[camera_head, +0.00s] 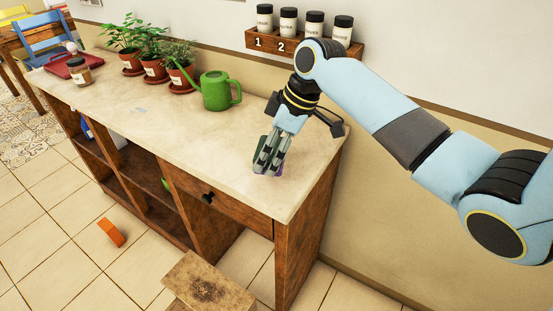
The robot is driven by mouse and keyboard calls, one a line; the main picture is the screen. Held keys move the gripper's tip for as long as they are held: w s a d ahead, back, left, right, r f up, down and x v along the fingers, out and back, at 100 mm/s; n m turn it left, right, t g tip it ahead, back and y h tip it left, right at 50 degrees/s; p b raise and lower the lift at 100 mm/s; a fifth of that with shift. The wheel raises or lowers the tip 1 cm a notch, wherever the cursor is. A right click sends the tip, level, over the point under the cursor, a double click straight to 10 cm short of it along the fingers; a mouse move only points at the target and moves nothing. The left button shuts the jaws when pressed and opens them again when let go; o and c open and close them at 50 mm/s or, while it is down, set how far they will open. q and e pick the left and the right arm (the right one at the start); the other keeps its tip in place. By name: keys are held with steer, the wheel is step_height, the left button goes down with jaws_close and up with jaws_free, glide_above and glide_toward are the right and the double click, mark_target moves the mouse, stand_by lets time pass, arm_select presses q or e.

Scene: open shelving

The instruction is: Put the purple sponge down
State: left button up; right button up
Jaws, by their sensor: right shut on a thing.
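The purple sponge (257,171) shows as a small purple patch at the tips of my right gripper (266,163), over the right part of the countertop (205,140). The gripper points down and is shut on the sponge. The fingers hide most of the sponge. I cannot tell whether the sponge touches the countertop or is held just above it. My left gripper is not in view.
A green watering can (216,92), potted plants (153,68), a jar (79,72) and a red tray (70,64) stand on the counter. A spice rack (300,42) hangs behind. A wooden stool (208,285) and orange object (111,232) are on the floor. The counter's front middle is clear.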

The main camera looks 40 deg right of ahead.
mark_target(276, 149)
steer(key=shift+w+d+f, duration=0.35)
steer(key=shift+d+f, duration=0.1)
steer(key=shift+d, duration=0.1)
steer(key=shift+w+d+f, duration=0.35)
steer(key=shift+d+f, duration=0.1)
steer(key=shift+d, duration=0.1)
steer(key=shift+f, duration=1.9)
steer(key=o, duration=0.9)
steer(key=v, duration=1.2)
